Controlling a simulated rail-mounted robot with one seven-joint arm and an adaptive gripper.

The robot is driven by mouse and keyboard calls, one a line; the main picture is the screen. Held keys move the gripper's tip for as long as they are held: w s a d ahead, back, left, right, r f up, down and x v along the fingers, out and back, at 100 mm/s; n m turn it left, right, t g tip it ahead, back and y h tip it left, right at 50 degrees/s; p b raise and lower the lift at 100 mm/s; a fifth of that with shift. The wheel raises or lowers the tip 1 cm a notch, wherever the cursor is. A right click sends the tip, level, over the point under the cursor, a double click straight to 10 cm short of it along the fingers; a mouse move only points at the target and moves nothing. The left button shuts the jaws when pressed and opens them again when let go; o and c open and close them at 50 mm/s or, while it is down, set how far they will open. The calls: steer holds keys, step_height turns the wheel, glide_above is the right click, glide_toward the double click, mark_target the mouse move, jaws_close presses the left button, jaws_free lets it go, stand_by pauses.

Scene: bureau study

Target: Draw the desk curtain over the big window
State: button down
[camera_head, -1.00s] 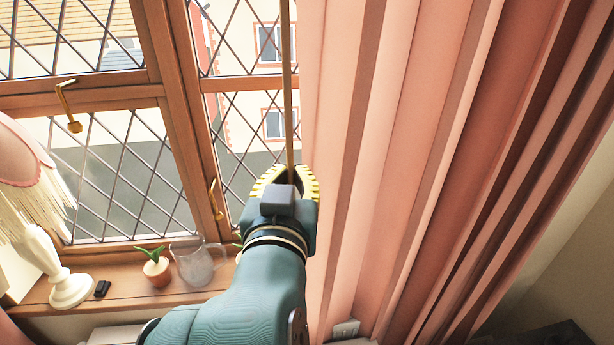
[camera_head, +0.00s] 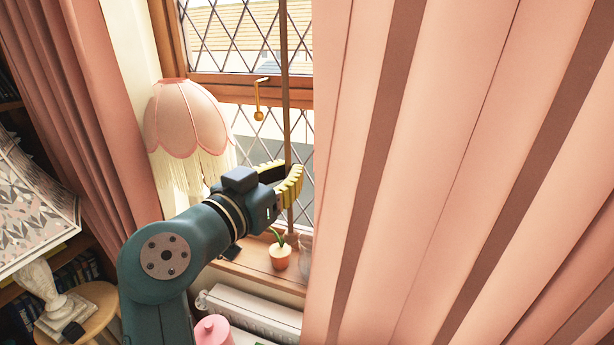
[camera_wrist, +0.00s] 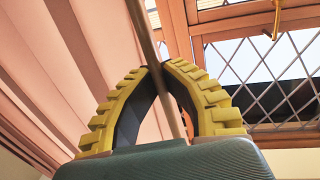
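The pink pleated curtain (camera_head: 405,170) hangs over the right part of the head view. Its left edge runs down in front of the big leaded window (camera_head: 235,40), whose panes show to the left of it. A thin brown rod (camera_head: 285,80) hangs along that edge. My gripper (camera_head: 283,176) has its yellow-ridged fingers closed around the rod, in front of the window and left of the curtain. In the wrist view the fingertips (camera_wrist: 160,68) come together at the rod (camera_wrist: 149,35), with the curtain (camera_wrist: 75,70) to the left and window panes (camera_wrist: 270,75) to the right.
A pink fringed lamp (camera_head: 190,125) stands left of my gripper, close to my arm. A potted plant (camera_head: 280,253) sits on the sill below, above a white radiator (camera_head: 250,308). Another curtain (camera_head: 85,95) and a patterned lamp (camera_head: 30,205) are at the far left.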

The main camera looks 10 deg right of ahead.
steer(key=shift+w+a, duration=0.1)
steer(key=shift+a, duration=0.15)
steer(key=c, duration=1.1)
jaws_free()
steer(key=shift+c, duration=0.2)
steer(key=v, duration=1.2)
